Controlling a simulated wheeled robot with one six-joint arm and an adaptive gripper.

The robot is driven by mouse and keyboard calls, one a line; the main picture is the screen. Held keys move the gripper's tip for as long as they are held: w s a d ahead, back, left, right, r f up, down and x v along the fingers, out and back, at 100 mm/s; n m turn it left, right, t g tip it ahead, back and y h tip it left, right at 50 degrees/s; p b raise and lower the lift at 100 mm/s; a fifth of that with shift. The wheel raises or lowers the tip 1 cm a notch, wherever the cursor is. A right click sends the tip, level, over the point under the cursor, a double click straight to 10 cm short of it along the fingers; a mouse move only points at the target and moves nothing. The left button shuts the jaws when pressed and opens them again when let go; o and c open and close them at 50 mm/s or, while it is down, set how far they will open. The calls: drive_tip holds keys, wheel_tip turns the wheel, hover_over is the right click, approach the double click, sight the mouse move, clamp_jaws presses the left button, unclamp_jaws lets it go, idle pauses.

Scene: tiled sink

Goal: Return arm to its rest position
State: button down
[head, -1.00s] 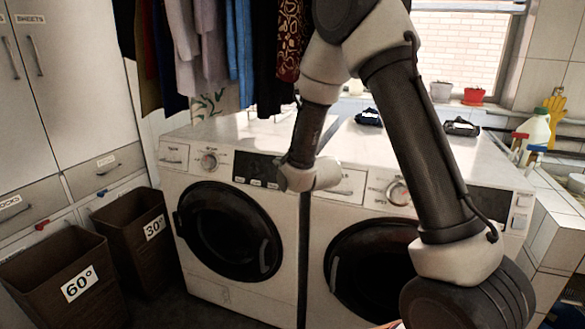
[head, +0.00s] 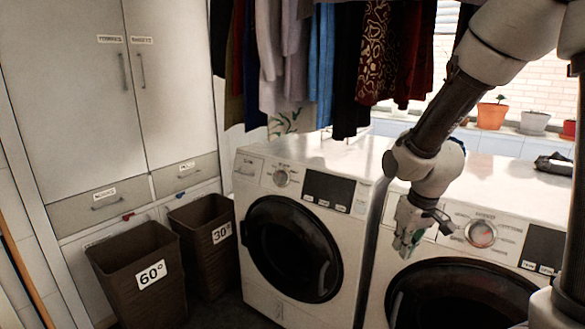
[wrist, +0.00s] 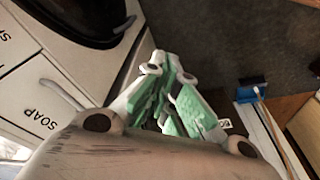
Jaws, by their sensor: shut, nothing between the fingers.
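My gripper (head: 404,252) hangs pointing down in front of the right-hand washing machine (head: 470,215), near its upper left corner in the picture. Its green-padded fingers also show close up in the wrist view (wrist: 176,98), drawn together with nothing between them. My arm comes in from the upper right and bends down to the gripper. In the wrist view the fingers hang over dark floor, beside a white front.
The left washing machine (head: 302,205) stands beside the other. Brown baskets marked 60° (head: 136,265) and 30° (head: 205,245) stand at left before a tall cabinet (head: 80,100). Clothes (head: 330,60) hang above. The wrist view shows a SOAP drawer (wrist: 40,110) and a blue-headed tool (wrist: 252,90).

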drive_tip(key=s+d+r+m, duration=0.1)
drive_tip(key=s+d+r, duration=0.2)
drive_tip(key=s+r, duration=0.2)
drive_tip(key=s+d+r+m+t, duration=0.1)
drive_tip(key=s+d+r, duration=0.2)
drive_tip(key=s+r, duration=0.3)
drive_tip(key=s+d+r+m+t, duration=0.1)
drive_tip(key=s+d+r, duration=0.2)
drive_tip(key=s+r, duration=0.3)
drive_tip(key=shift+s+m+h, duration=0.3)
drive_tip(key=shift+s, duration=0.15)
